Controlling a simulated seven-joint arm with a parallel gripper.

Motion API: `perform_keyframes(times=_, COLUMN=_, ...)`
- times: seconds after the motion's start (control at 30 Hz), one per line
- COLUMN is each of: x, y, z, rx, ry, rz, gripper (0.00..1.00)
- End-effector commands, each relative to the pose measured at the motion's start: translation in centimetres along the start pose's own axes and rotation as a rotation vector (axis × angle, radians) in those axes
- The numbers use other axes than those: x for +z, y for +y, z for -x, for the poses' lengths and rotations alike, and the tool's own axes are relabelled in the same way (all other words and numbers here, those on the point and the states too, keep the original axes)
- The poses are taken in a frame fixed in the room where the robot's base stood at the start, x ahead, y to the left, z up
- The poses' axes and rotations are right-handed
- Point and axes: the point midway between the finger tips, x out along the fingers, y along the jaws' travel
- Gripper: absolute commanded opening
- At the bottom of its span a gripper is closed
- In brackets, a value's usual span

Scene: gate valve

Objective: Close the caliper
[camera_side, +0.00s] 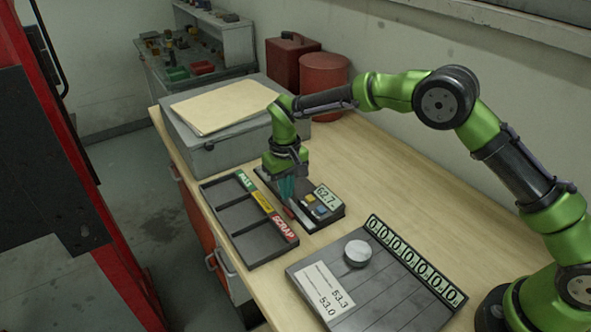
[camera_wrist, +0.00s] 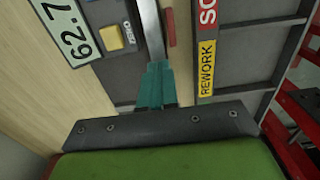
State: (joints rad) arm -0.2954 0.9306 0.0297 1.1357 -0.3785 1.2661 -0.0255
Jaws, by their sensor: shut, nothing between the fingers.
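The caliper (camera_side: 323,209) is a dark bench unit with a display reading 62.7, a yellow and a blue button, and a red part at its front edge. It lies on the wooden bench right of the sorting tray. In the wrist view its display (camera_wrist: 75,32), yellow button (camera_wrist: 110,37) and metal beam (camera_wrist: 152,25) show, with a small red piece (camera_wrist: 170,27) beside the beam. My gripper (camera_side: 288,192) points down at the far-left end of the caliper, with teal fingers shut and empty. In the wrist view the fingertips (camera_wrist: 158,68) overlap the beam's near end; contact cannot be told.
A sorting tray (camera_side: 232,222) with labels including REWORK and SCRAP is close on the left. A grey case (camera_side: 200,143) with a folder stands behind. In front, a grooved board (camera_side: 392,298) holds a round metal disc (camera_side: 357,253) and a card with 53.3 and 53.0.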

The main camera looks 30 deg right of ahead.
Motion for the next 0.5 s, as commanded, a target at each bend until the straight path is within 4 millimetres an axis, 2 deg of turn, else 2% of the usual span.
perform_keyframes(times=0.5, x=-0.16, y=0.02, z=0.52, rx=0.000, ry=0.002, rz=0.001, gripper=0.00)
